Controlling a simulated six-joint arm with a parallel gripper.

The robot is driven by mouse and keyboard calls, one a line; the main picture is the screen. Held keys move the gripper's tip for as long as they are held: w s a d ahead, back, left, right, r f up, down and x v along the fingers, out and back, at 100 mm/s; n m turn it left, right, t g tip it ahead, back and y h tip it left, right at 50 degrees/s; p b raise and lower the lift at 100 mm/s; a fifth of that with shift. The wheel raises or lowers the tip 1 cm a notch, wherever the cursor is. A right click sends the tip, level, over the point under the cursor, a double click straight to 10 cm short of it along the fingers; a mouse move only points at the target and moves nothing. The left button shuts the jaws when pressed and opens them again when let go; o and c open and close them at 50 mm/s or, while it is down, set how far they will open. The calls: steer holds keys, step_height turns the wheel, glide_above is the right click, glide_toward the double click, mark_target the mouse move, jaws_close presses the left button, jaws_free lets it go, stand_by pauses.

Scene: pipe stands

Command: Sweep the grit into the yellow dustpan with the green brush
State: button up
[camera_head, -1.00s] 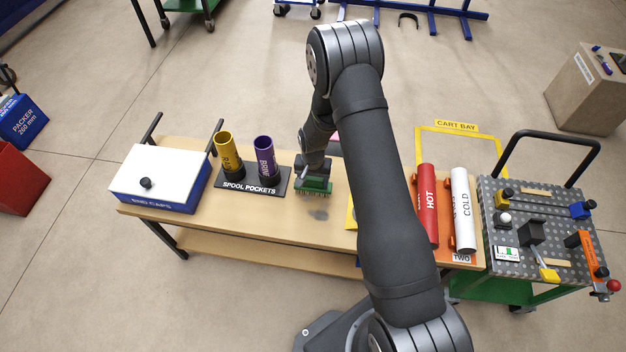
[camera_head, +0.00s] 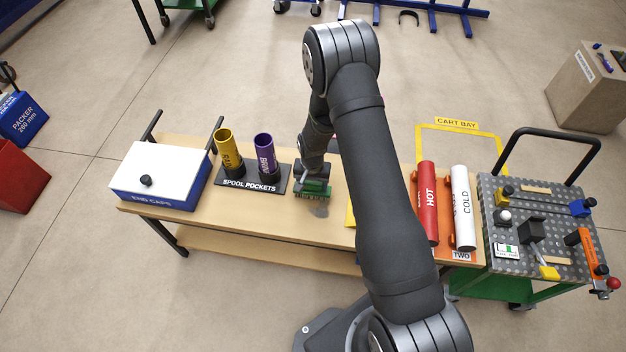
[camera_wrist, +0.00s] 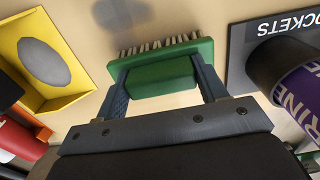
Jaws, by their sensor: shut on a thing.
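My gripper (camera_wrist: 160,72) is shut on the green brush (camera_wrist: 155,78), one finger at each end of its block. The brush has pale bristles. In the head view my gripper (camera_head: 313,183) holds the brush (camera_head: 315,191) low over the bench, just behind the grey grit patch (camera_head: 321,210). The grit (camera_wrist: 122,13) also shows at the top of the wrist view, beyond the bristles. I cannot tell whether the bristles touch the bench. The yellow dustpan (camera_wrist: 68,98) is left of the brush in the wrist view, with a grey oval inside. In the head view only a sliver of the dustpan (camera_head: 351,214) shows beside my arm.
The spool pockets stand (camera_head: 225,181) with yellow and purple tubes is left of the brush. A white-topped end caps box (camera_head: 160,178) is farther left. Bare bench (camera_head: 270,212) lies in front.

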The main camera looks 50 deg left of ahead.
steer(key=shift+s+d+f, duration=0.1)
steer(key=shift+s+d, duration=1.8)
steer(key=shift+d, duration=0.05)
steer(key=shift+s+d, duration=1.05)
steer(key=shift+w+a, duration=3.55)
steer(key=shift+s+d, duration=2.35)
steer(key=shift+s+d+f, duration=0.1)
steer(key=shift+s+d, duration=1.15)
steer(key=shift+d, duration=0.05)
